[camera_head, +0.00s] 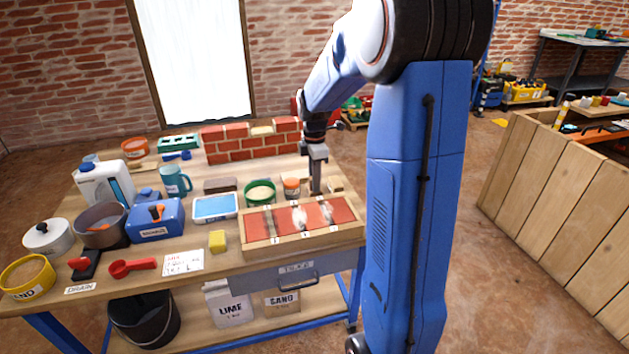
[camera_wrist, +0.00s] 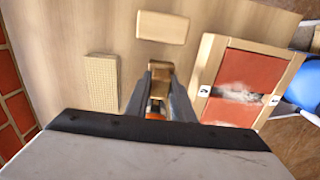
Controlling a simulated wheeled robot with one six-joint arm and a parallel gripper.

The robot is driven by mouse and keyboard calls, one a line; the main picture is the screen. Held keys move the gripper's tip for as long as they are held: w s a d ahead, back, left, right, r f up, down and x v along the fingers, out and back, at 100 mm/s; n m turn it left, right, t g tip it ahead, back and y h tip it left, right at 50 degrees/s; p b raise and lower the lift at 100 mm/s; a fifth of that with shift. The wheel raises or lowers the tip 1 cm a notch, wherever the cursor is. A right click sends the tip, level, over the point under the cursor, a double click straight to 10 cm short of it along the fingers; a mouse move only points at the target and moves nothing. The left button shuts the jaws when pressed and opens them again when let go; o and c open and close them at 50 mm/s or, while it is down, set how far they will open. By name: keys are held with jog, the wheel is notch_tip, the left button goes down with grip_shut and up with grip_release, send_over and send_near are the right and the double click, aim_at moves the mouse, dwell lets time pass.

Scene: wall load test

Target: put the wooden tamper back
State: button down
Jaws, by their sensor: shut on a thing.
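My gripper (camera_head: 316,190) points down over the back right of the workbench, just behind the tray of red panels. In the wrist view my gripper (camera_wrist: 160,82) is shut on a brown wooden piece, which looks like the wooden tamper (camera_wrist: 159,74). Only its top shows between the fingers, and its lower part is hidden. I cannot tell whether it touches the bench. A pale wooden block (camera_wrist: 163,27) lies just beyond the fingertips, and it also shows right of my gripper in the head view (camera_head: 336,184).
The wood-framed tray of red panels (camera_head: 247,247) is close in front. A jar with an orange band (camera_head: 291,188) and a green round tub (camera_head: 260,192) stand left of my gripper. A low brick wall (camera_head: 225,147) is behind. Bottles, pots and tools crowd the bench's left.

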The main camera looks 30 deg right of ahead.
jog(key=shift+f, duration=0.1)
jog(key=c, duration=1.5)
grip_release()
jog(key=shift+c, duration=0.2)
notch_tip(320, 180, up, 12)
jog(key=s+a+r+m+t, duration=0.1)
jog(key=s+a+r+m, duration=0.15)
jog(key=s+a, duration=0.35)
jog(key=s+a+r+m+t, duration=0.1)
jog(key=s+a+m, duration=0.3)
jog(key=s, duration=0.4)
jog(key=s+a+f+m+t, duration=0.1)
jog(key=s+a+f+m, duration=0.1)
jog(key=s, duration=0.6)
jog(key=s+a+f+m+t, duration=0.1)
jog(key=s+a+f+m, duration=0.2)
jog(key=s+m, duration=0.3)
jog(key=shift+s+a+f+t, duration=0.25)
jog(key=shift+s+a+t, duration=0.15)
jog(key=shift+s, duration=0.7)
